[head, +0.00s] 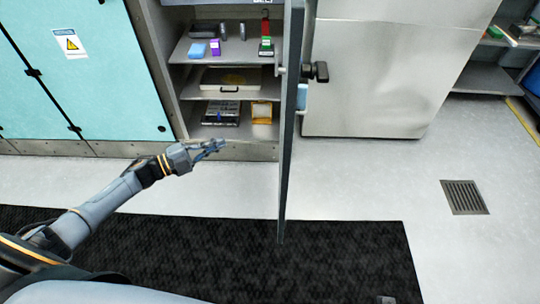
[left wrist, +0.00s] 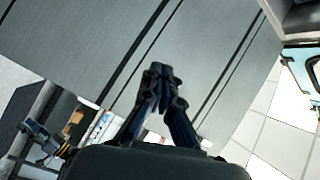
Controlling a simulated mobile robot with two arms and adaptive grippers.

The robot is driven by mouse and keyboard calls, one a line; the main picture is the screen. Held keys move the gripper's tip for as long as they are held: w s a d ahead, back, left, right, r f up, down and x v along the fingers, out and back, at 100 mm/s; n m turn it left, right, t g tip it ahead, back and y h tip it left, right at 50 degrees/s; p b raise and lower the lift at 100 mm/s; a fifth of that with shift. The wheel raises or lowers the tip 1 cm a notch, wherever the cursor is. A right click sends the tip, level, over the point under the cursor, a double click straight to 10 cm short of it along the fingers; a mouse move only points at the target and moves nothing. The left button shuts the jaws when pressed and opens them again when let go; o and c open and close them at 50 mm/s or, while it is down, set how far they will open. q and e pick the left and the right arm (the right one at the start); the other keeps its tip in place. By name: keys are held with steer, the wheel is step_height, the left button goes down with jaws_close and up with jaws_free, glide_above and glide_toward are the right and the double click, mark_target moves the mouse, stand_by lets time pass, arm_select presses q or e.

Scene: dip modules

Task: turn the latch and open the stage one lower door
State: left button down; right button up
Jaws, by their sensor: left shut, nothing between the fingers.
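A grey door (head: 287,150) stands swung out from the shelf cabinet (head: 188,88), seen nearly edge-on in the head view. The cabinet's inside is exposed. A black handle or latch (head: 317,71) shows just right of the door edge; I cannot tell whether it is on this door or the steel unit behind. My left gripper (head: 218,146) is shut and empty, in front of the cabinet's lower edge and left of the door, apart from it in the picture. In the left wrist view its fingers (left wrist: 161,78) are together before grey panels (left wrist: 215,50). My right gripper is not in view.
A closed teal cabinet (head: 95,100) is at left, a steel unit (head: 385,85) at right. A black mat (head: 345,260) lies on the floor; the right floor is clear.

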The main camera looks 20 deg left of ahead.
arm_select(q)
steer(key=s+d+r+m+g+h+b, duration=0.35)
steer(key=s+r+m+g+h, duration=0.2)
steer(key=r+m+g, duration=0.4)
steer(key=w+d, duration=0.1)
steer(key=d, duration=0.5)
steer(key=w+d+f+t, duration=0.1)
steer(key=w+d, duration=0.1)
steer(key=d, duration=0.5)
steer(key=shift+w+d+f+m+y, duration=0.25)
steer(key=shift+m+y, duration=0.1)
steer(key=shift+m, duration=0.1)
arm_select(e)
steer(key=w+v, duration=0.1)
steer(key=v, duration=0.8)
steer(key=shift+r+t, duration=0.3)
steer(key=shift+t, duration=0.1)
arm_select(q)
steer(key=shift+t, duration=0.25)
